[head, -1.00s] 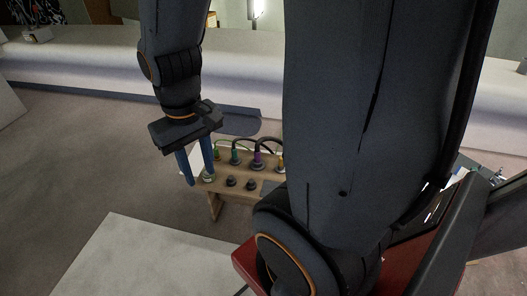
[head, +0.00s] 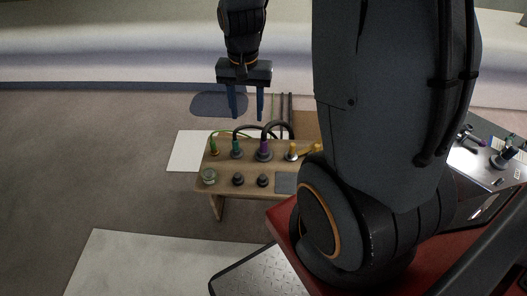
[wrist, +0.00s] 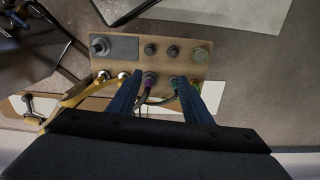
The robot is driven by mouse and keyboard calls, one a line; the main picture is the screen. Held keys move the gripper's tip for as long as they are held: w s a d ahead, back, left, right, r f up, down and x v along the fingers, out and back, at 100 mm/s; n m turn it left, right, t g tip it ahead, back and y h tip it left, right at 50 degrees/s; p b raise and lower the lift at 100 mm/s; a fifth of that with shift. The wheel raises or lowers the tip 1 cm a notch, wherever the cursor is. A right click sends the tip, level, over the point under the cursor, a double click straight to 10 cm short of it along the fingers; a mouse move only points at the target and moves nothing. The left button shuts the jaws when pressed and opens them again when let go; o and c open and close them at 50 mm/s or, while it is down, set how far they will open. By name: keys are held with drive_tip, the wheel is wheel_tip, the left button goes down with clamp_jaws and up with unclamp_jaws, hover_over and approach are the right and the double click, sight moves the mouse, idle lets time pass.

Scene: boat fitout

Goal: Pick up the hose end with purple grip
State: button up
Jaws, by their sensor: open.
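The hose end with purple grip (head: 264,147) stands upright on a small wooden bench (head: 218,187), with a dark hose arching from its top. In the wrist view the purple grip (wrist: 149,80) shows between the blue fingers, nearer the left one. My gripper (head: 247,117) is open and empty, with its two blue fingers pointing down. In the head view it appears above and behind the bench's row of hose ends. The open gripper also shows in the wrist view (wrist: 158,82), with a green-gripped hose end (wrist: 178,83) by its right finger.
Dark knobs (head: 238,179) and a pale round fitting (head: 208,177) line the bench's front. A metal-topped surface (head: 486,165) lies at right.

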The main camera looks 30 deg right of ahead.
sight(265, 135)
drive_tip(key=w+d+f+m+b, duration=0.2)
drive_tip(key=w+d+f+m, duration=0.1)
drive_tip(key=f, duration=0.6)
drive_tip(key=w+d+f+m+b, duration=0.3)
drive_tip(key=w+d+f+m, duration=0.1)
drive_tip(key=f, duration=0.5)
drive_tip(key=w+d+f+m+b, duration=0.3)
drive_tip(key=w+d+f+m, duration=0.1)
drive_tip(key=f, duration=0.5)
drive_tip(key=shift+d, duration=0.7)
drive_tip(key=f, duration=0.5)
drive_tip(key=shift+s+a+f+b, duration=0.1)
drive_tip(key=shift+a+f+b, duration=0.1)
drive_tip(key=shift+f+b, duration=0.2)
clamp_jaws()
drive_tip(key=shift+r+p, duration=0.7)
drive_tip(key=shift+r, duration=4.35)
